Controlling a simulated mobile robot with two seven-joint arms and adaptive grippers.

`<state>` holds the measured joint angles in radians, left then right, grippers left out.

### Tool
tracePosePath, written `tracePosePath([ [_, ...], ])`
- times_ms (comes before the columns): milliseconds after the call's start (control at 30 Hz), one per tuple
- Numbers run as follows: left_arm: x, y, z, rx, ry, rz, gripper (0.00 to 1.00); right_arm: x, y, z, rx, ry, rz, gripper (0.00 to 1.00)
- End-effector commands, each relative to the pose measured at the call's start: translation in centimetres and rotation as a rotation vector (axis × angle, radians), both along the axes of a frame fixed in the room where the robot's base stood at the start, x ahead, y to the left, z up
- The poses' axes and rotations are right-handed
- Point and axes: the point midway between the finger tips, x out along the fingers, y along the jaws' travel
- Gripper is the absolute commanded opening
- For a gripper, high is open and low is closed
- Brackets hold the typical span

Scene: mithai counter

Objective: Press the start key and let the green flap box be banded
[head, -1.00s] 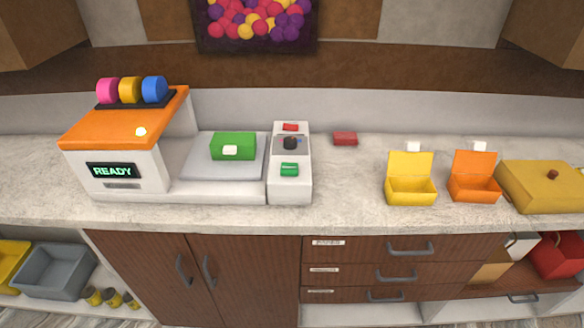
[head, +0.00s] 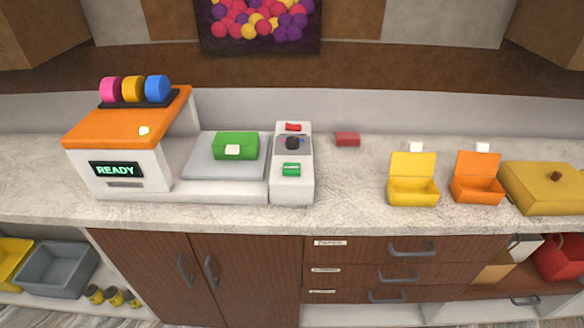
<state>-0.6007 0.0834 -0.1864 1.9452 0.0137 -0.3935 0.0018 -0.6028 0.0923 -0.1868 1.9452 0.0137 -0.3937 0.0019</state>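The green flap box (head: 236,143) sits closed on the grey plate (head: 224,170) of the banding machine, with a white tab on its front. The machine's orange-topped housing (head: 120,150) stands left of the plate, and its display (head: 114,170) reads READY. The control panel (head: 292,190) is right of the plate. It carries a green key (head: 291,169) at the front, a dark knob (head: 292,143) in the middle and a red key (head: 293,127) at the back. Neither of my grippers is in view.
An open yellow box (head: 413,190) and an open orange box (head: 477,190) stand to the right, beside a large yellow lidded box (head: 545,188). A small red block (head: 347,139) lies behind. The counter between panel and yellow box is clear.

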Motion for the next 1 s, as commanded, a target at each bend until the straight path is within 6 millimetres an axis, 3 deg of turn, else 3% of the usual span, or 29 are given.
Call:
tracePosePath([
  [33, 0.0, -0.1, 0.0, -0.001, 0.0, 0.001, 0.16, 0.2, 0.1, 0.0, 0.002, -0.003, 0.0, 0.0],
  [167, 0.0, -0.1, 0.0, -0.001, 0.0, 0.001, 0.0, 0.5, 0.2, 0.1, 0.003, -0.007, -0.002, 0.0],
  [1000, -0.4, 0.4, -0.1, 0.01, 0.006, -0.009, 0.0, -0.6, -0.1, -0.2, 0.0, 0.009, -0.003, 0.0],
])
